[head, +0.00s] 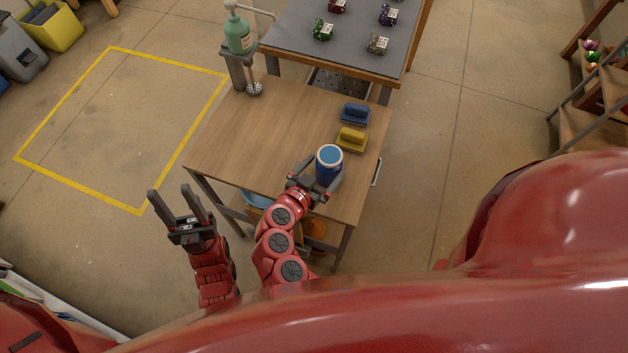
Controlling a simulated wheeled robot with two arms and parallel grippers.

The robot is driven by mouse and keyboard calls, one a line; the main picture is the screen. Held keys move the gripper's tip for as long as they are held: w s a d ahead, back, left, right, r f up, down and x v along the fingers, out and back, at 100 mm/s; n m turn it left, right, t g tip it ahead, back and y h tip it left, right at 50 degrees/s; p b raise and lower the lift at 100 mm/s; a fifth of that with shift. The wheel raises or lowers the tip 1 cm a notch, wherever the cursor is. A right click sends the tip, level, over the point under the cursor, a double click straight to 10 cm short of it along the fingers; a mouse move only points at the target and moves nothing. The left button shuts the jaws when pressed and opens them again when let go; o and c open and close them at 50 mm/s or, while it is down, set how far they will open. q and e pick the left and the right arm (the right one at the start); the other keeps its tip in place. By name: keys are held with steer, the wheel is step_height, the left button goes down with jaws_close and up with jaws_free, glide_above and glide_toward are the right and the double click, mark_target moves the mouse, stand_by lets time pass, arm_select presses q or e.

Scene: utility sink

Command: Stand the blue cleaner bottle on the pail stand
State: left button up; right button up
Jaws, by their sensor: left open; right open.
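The blue cleaner bottle (328,160), seen from above with a pale rim around its blue top, is near the front right of a wooden table (245,135). My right gripper (327,174) is open, with its fingers on either side of the lower part of the bottle. I cannot tell whether they touch it. My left gripper (170,191) is open and empty, over the floor left of the table. I cannot make out which thing is the pail stand.
Yellow (351,139) and blue (355,113) brush-like blocks lie behind the bottle. A grey-topped table (340,45) stands behind. The wooden table's middle is clear.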

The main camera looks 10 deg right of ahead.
steer(key=b+v, duration=0.1)
steer(key=v, duration=0.4)
steer(key=shift+s+a+r, duration=0.2)
steer(key=shift+a, duration=0.1)
